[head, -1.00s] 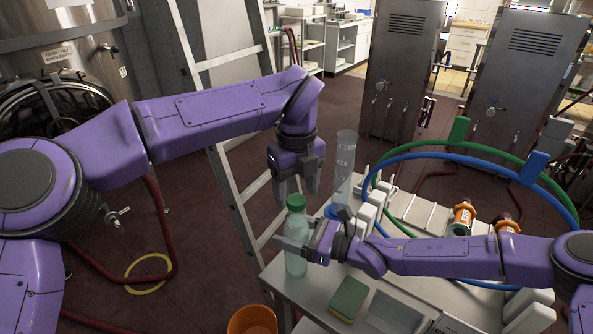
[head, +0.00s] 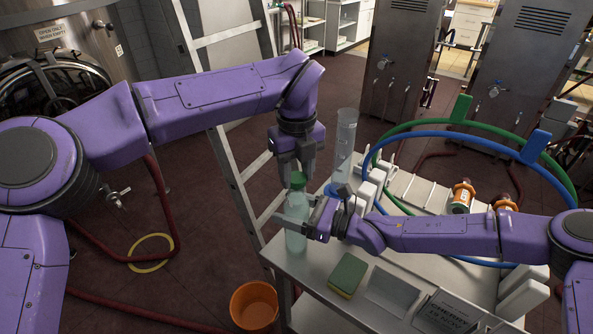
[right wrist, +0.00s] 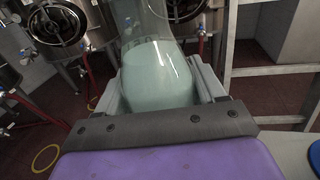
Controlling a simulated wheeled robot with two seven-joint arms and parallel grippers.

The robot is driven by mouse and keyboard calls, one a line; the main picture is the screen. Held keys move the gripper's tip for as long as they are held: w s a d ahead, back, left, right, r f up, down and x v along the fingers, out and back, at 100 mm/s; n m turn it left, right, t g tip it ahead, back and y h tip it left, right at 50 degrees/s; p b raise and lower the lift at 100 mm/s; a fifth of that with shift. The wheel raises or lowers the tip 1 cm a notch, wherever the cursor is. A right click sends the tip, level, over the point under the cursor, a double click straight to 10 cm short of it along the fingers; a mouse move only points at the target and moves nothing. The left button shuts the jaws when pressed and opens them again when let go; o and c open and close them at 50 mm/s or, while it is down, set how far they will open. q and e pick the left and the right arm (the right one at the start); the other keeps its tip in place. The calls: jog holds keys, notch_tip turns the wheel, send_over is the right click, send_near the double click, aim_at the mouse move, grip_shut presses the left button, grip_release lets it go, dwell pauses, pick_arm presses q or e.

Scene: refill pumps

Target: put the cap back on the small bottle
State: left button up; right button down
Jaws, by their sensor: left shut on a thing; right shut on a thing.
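The small bottle (head: 296,236) is clear with pale green liquid and stands upright at the left edge of the table. My right gripper (head: 300,226) is shut on its body from the side. In the right wrist view the bottle (right wrist: 155,78) sits between the two fingers; its top is out of frame. The green cap (head: 297,180) is at the bottle's top. My left gripper (head: 297,178) points down from above and is shut on the cap, its fingers partly covering it. I cannot tell whether the cap is threaded on.
A tall clear cylinder (head: 345,140) stands behind the bottle. A green and yellow sponge (head: 347,275) lies in front on the table. Blue and green hoops (head: 440,137) rise at the right, near amber bottles (head: 461,196). An orange bucket (head: 254,305) is on the floor.

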pick_arm(q)
jog(key=m, duration=1.3)
jog(key=shift+m, duration=0.4)
jog(key=o, duration=1.2)
jog(key=shift+c, duration=0.2)
jog(key=shift+r, duration=2.25)
jog(key=shift+r, duration=0.1)
jog(key=shift+c, duration=0.2)
